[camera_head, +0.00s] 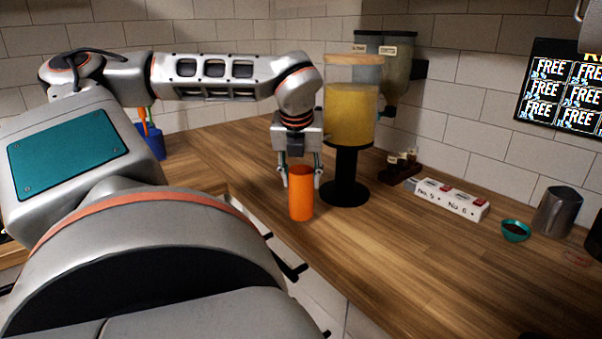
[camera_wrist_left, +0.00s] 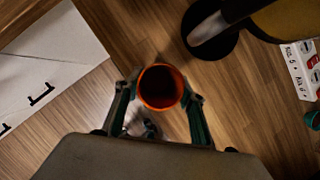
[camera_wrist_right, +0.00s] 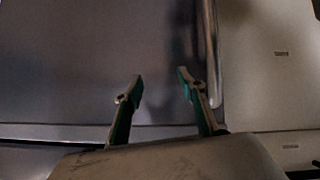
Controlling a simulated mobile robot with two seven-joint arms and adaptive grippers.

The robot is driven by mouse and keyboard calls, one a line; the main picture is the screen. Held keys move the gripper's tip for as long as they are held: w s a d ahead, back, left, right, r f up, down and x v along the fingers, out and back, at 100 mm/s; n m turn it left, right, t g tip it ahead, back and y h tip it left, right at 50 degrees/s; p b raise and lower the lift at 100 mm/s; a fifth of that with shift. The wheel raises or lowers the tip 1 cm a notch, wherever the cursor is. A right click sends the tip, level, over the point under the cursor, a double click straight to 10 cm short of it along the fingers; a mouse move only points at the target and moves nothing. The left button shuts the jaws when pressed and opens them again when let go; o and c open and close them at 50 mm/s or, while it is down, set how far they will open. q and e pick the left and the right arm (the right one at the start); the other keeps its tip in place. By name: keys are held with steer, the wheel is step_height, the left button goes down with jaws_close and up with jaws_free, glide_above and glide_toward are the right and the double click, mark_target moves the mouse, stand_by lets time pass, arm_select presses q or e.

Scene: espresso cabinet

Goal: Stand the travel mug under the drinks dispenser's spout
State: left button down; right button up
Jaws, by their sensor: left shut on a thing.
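The orange travel mug (camera_head: 301,195) is upright at the counter's front edge, just left of the drinks dispenser. My left gripper (camera_head: 301,176) is shut on it from above, one finger on each side. In the left wrist view the mug (camera_wrist_left: 161,87) shows its open, dark mouth between the fingers. The drinks dispenser (camera_head: 350,108) has a clear tank of yellow drink, a wooden lid and a black pedestal with a round base (camera_head: 344,192). I cannot make out its spout. My right gripper (camera_wrist_right: 160,85) is open and empty in the right wrist view, before a grey panel.
Hoppers (camera_head: 385,62) hang on the wall behind the dispenser. A blue container (camera_head: 150,141) is at the back left.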

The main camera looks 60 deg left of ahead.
mark_target(303, 169)
arm_select(q)
steer(key=shift+w+a, duration=0.25)
steer(key=shift+a, duration=0.15)
steer(key=shift+w+a, duration=0.65)
steer(key=shift+a, duration=0.35)
steer(key=shift+x, duration=0.8)
steer(key=shift+f, duration=0.2)
steer(key=c, duration=1.3)
jaws_free()
steer(key=shift+o, duration=0.2)
steer(key=shift+s, duration=0.1)
